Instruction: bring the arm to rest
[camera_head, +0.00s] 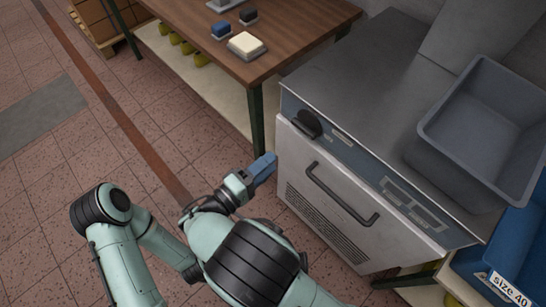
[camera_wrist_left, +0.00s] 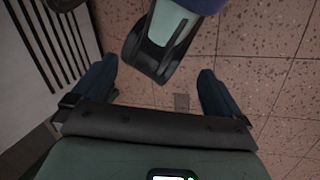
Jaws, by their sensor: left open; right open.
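My right gripper (camera_head: 264,168) has blue fingers and is open and empty, close to the left front edge of the grey metal cabinet in the head view. Its pale green arm comes up from the bottom of the picture. My left gripper (camera_wrist_left: 157,88) shows in the left wrist view with two blue fingers wide apart. It is open, with nothing between the fingers. A pale green and black link of mine (camera_wrist_left: 165,40) lies beyond the fingers. I cannot make out the left gripper in the head view.
The cabinet (camera_head: 335,80) has a dark handle and carries a grey bin (camera_head: 480,120). A blue crate (camera_head: 515,255) labelled "size 40" stands at lower right. A wooden table (camera_head: 290,30) holds small blocks. The tiled floor (camera_head: 110,130) at left is clear.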

